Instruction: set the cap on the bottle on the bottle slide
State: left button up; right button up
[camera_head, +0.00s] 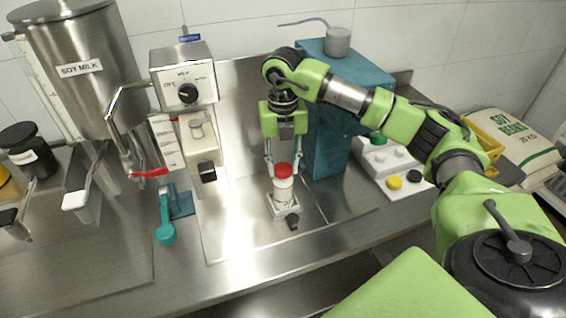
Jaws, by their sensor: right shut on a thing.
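My right gripper (284,166) points down in the middle of the camera_head view, with its fingers on both sides of a red cap (284,171). It is shut on the cap. A white bottle (283,190) stands upright directly below, on the bottle slide (284,211), a small pale carriage with a dark knob at its front. The cap is in line with the bottle's mouth; I cannot tell whether it is seated or just above it. The bottle's neck is hidden by the cap. My left gripper is not in view.
A soy milk tank (75,85) and a control box with a dial (184,78) stand at the left. A teal lever (166,232) is left of the slide. A teal housing (330,140) stands close behind the gripper. A white button panel (392,168) lies at the right.

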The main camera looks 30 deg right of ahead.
jog(key=o, duration=0.7)
jog(key=shift+o, duration=0.2)
jog(key=o, duration=0.6)
jog(key=shift+c, duration=0.2)
jog(key=shift+r+p, duration=2.4)
jog(key=shift+r, duration=1.15)
jog(key=shift+f, duration=0.1)
